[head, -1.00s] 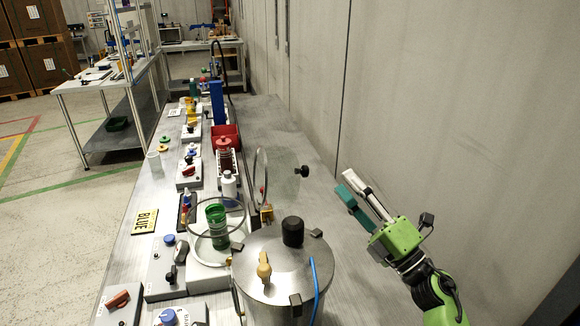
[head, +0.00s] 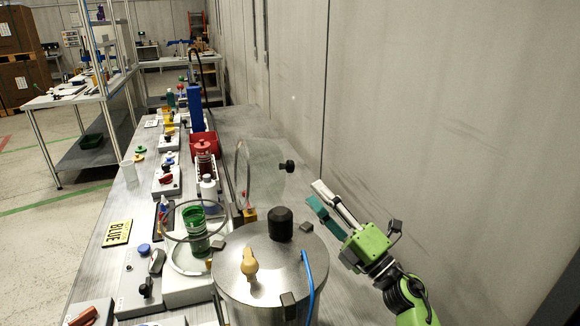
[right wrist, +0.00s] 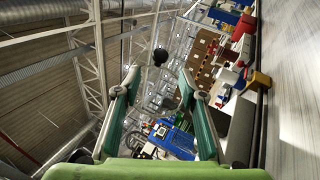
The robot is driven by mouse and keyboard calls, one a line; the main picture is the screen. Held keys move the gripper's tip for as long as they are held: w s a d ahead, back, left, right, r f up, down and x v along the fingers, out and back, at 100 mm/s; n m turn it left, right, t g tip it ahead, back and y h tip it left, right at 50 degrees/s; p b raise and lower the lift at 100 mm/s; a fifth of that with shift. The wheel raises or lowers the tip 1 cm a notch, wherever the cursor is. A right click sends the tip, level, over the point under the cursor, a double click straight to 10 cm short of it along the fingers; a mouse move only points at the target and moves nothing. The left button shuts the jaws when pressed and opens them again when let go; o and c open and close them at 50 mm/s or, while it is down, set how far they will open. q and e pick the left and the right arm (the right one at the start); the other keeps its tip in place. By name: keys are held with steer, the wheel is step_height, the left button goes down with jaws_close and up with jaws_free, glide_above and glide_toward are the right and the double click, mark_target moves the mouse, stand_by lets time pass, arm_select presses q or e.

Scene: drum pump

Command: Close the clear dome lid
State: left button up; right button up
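The clear dome lid (head: 262,168) stands open, tipped up on its edge beside its hinge block. Its black knob (head: 287,166) points right, toward the wall. The knob also shows in the right wrist view (right wrist: 160,57), just beyond the fingertips and between them. My right gripper (head: 315,193) is open and empty, a short way right of the knob and apart from it. Its spread fingers fill the lower right wrist view (right wrist: 159,80). The round base (head: 176,262) under the lid holds a green jar (head: 195,232) inside a clear ring. My left gripper is out of view.
A steel drum (head: 265,285) with a black cap and blue tube stands in front, left of my right arm. The wall runs close on the right.

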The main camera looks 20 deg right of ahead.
mark_target(292, 169)
steer(key=p+x, duration=0.2)
steer(key=x, duration=0.7)
steer(key=shift+w+a+r, duration=0.15)
steer(key=shift+w+r, duration=0.15)
steer(key=shift+w+a+r, duration=0.1)
steer(key=shift+w+a, duration=0.1)
steer(key=shift+w, duration=0.25)
jaws_close()
